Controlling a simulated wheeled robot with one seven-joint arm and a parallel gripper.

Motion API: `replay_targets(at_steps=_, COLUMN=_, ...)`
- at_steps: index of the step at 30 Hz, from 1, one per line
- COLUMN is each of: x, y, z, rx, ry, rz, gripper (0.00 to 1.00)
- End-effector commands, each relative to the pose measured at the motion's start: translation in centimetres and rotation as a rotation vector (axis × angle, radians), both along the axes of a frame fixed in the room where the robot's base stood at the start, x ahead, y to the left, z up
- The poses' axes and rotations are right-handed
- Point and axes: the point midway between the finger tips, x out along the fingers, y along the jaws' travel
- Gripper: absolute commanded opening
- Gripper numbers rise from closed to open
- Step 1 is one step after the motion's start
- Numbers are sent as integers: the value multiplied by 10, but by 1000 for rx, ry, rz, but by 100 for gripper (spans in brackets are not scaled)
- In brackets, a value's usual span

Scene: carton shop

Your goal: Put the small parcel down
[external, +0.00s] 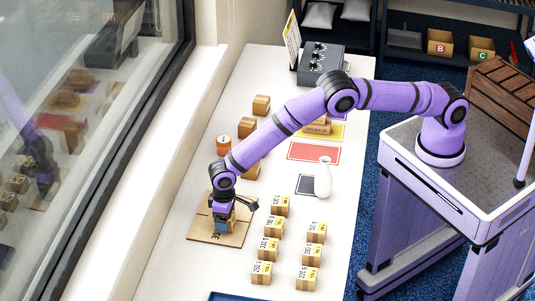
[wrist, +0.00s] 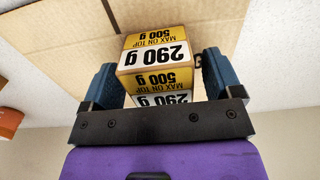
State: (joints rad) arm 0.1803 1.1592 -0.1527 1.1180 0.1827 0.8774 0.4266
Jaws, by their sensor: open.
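The small parcel (wrist: 155,52) is a brown box with yellow and white labels reading 290 g and MAX ON TOP 500 g. In the wrist view it stands between the blue fingers of my gripper (wrist: 158,82), with a narrow gap visible on each side. My gripper is open around it. Behind the parcel is a flat brown cardboard piece (wrist: 60,40). In the external view my gripper (external: 222,226) points down over this cardboard (external: 203,232) at the window side of the table, and mostly hides the parcel.
Several labelled small boxes (external: 274,227) stand in rows to the right. A white vase (external: 323,180), a red mat (external: 314,151) and an orange jar (external: 224,145) are farther back on the white table (external: 180,270). A blue tray edge (external: 240,297) shows in front.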

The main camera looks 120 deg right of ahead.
Motion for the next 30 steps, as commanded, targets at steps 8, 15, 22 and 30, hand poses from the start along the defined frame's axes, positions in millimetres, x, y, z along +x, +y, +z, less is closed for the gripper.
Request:
replay_targets(at_steps=8, x=1, y=0, z=52, rx=-1, ry=-4, rz=0, gripper=85)
replay_targets(at_steps=15, x=0, y=0, z=94, rx=-1, ry=-2, rz=0, gripper=85)
replay_targets(at_steps=22, x=0, y=0, z=115, rx=-1, ry=-2, rz=1, gripper=85)
replay_targets(at_steps=30, x=-19, y=18, z=188, rx=1, ry=-45, rz=48, gripper=85)
